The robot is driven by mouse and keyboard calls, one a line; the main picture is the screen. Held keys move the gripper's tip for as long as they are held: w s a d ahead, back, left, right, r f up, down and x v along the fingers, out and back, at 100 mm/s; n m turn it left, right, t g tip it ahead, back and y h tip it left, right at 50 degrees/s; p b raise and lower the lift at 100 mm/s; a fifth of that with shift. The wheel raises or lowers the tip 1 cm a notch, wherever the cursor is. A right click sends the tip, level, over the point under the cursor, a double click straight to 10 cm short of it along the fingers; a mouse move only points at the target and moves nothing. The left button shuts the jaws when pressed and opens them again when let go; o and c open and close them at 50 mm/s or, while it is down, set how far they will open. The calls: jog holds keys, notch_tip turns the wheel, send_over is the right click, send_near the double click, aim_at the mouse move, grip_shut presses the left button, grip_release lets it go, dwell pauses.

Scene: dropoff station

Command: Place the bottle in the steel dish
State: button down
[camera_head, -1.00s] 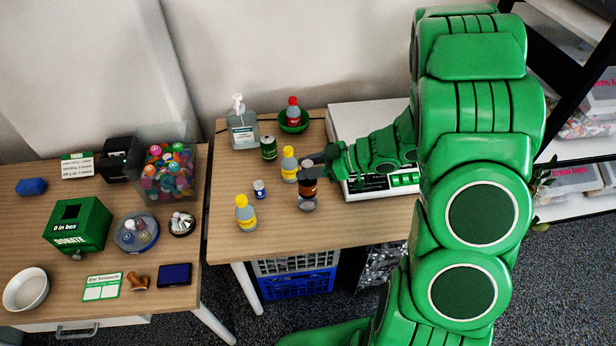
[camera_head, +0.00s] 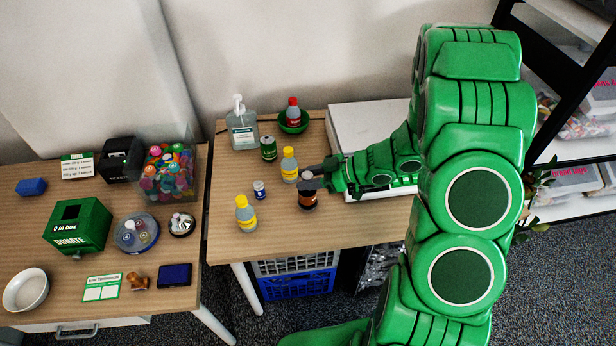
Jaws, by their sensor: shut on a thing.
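My gripper (camera_head: 312,176) is shut on a small dark brown bottle with a dark cap (camera_head: 307,198). The bottle is upright and low over the front middle of the right table. The grey steel dish is almost wholly hidden behind or beneath the bottle's base. I cannot tell whether the bottle touches the dish's bottom.
Yellow-labelled bottles (camera_head: 246,214) and (camera_head: 289,165), a small white-and-blue bottle (camera_head: 260,190) and a green can (camera_head: 268,148) stand left of my gripper. Behind are a sanitizer bottle (camera_head: 242,130) and a red-capped bottle (camera_head: 293,112) in a green bowl (camera_head: 293,127).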

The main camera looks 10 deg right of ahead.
jog(key=shift+f, duration=0.25)
jog(key=c, duration=0.7)
grip_release()
jog(key=shift+r, duration=0.1)
jog(key=shift+d+r, duration=0.15)
jog(key=shift+r, duration=0.25)
jog(key=shift+v, duration=5.85)
